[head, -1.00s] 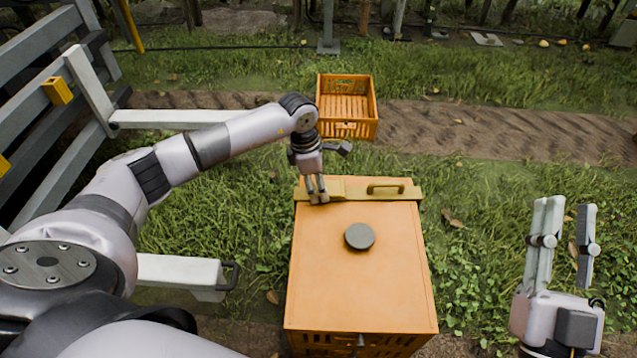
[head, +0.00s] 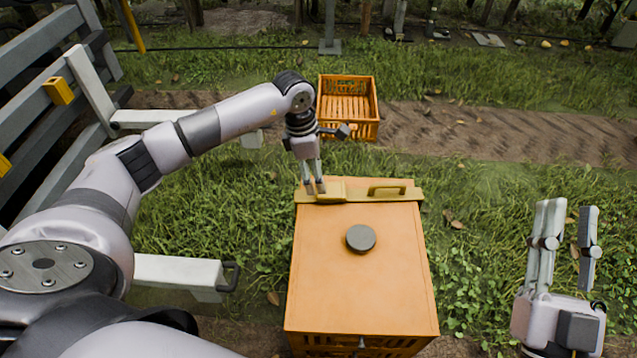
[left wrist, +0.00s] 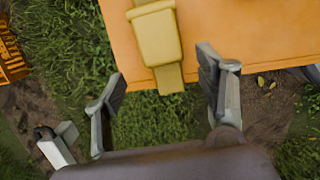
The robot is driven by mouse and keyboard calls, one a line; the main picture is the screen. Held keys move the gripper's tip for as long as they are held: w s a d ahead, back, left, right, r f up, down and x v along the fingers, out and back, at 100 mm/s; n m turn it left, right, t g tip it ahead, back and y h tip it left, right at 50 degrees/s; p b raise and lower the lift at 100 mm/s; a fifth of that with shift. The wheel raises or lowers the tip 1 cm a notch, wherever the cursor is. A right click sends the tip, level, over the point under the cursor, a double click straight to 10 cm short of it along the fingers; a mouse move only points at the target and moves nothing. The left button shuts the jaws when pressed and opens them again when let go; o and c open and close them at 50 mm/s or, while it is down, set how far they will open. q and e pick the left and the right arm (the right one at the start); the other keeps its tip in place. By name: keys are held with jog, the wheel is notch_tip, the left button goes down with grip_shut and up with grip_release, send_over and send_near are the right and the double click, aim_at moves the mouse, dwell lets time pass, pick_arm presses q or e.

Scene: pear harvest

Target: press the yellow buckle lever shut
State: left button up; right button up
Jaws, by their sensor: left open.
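A yellow buckle strip (head: 355,197) lies across the far edge of the orange box lid. My left gripper (head: 315,188) is open and empty, pointing down at the strip's left end, beside the block. In the left wrist view the block (left wrist: 157,37) shows beyond and between the parted fingers (left wrist: 161,78); contact is unclear. My right gripper (head: 573,205) is open and empty over grass at right.
A round dark knob (head: 360,238) sits on the orange box lid (head: 360,290). An empty orange crate (head: 347,128) stands behind the box on the dirt path. A grey slatted frame (head: 40,75) is at far left.

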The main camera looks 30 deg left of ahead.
pick_arm(q)
notch_tip(320, 180, up, 7)
jog(key=a, duration=0.1)
jog(key=shift+s+f, duration=0.2)
jog(key=shift+s, duration=0.1)
jog(key=shift+s+f, duration=0.1)
